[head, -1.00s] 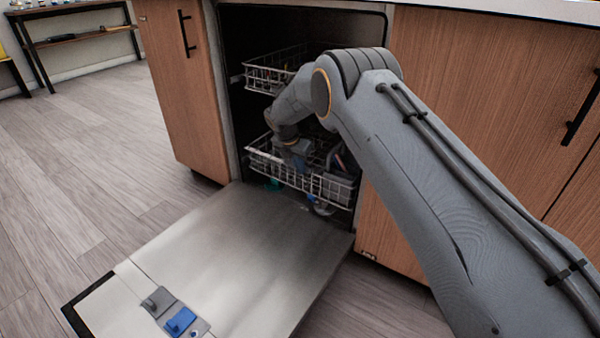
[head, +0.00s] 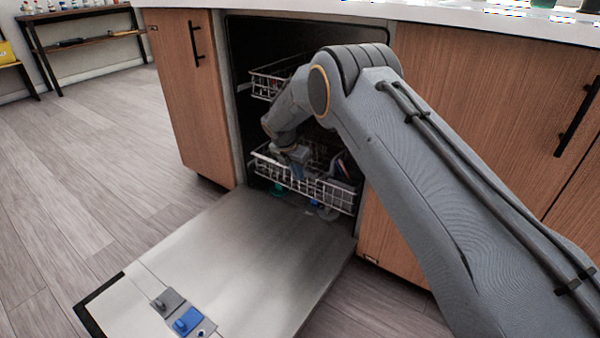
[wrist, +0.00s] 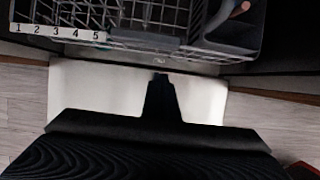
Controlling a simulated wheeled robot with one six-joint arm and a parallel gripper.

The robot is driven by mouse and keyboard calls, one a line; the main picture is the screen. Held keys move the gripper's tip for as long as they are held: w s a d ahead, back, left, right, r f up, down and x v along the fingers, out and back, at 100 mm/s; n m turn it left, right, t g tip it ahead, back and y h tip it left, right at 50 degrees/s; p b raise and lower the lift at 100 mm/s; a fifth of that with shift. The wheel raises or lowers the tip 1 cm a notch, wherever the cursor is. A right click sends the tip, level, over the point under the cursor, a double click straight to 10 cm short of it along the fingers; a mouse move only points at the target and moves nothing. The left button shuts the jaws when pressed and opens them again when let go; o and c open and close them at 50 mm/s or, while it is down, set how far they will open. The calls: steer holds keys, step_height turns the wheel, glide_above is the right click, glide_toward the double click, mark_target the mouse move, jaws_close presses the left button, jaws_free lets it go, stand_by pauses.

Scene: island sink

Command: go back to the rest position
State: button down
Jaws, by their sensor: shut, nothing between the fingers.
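My gripper (wrist: 160,82) is shut and empty; in the wrist view its dark fingers show as one narrow shape over the pale open dishwasher door (wrist: 95,85). In the head view my arm bends down into the dishwasher opening, and my gripper (head: 298,172) is small and partly hard to make out at the front of the lower rack (head: 325,193). Whether it touches the rack wires cannot be told. The lower rack's front edge also shows at the top of the wrist view (wrist: 150,42), just beyond the fingertips.
The upper rack (head: 268,84) is partly out above my wrist. The open door (head: 235,255) lies low in front, with a blue dispenser cap (head: 187,320). Wooden cabinets flank the opening, and a countertop (head: 480,22) runs above. The floor (head: 90,190) at left is clear.

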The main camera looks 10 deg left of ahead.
steer(key=s+r+m+g+y+p, duration=0.15)
steer(key=s+r+m, duration=0.45)
steer(key=s+r, duration=0.85)
steer(key=s+d+r+m, duration=0.5)
steer(key=s+r+m, duration=0.25)
steer(key=s, duration=0.45)
steer(key=s+d+r+m+g+y, duration=0.1)
steer(key=s+d+m, duration=0.5)
steer(key=s, duration=0.7)
steer(key=s+d+r+m+g+y, duration=0.15)
steer(key=s+d+m, duration=0.45)
steer(key=s, duration=0.7)
steer(key=d+r+m+h+p, duration=0.1)
steer(key=d+r+m+p, duration=0.2)
steer(key=d+r+p, duration=0.7)
steer(key=d+r+m+h+p, duration=0.1)
steer(key=d+r+m+p, duration=0.2)
steer(key=d+r+p, duration=0.8)
step_height(320, 180, up, 5)
steer(key=p, duration=1.1)
steer(key=shift+w+r+p, duration=0.15)
steer(key=shift+w+p, duration=0.05)
steer(key=shift+p, duration=0.2)
